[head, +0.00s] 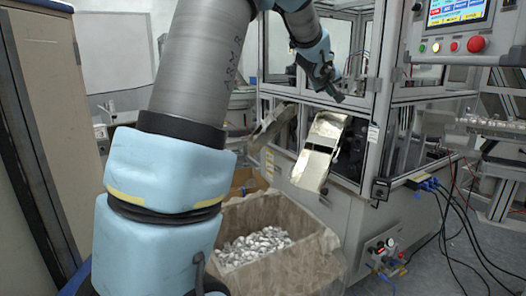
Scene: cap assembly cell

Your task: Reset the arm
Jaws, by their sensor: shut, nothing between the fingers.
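My arm rises from the lower left of the head view, bends at the top and comes down towards the machine. My gripper (337,96) is at its end, small and dark, in front of the machine's frame and just above a metal chute. It is shut with nothing held. It hangs clear of the bin below. The finger detail is small in this view.
The assembly machine (330,212) has two metal chutes, the right one (314,171) close below my gripper. A lined bin (290,272) with many silvery caps (254,246) stands below. A control panel (457,32) is upper right. Cables (450,225) hang at right.

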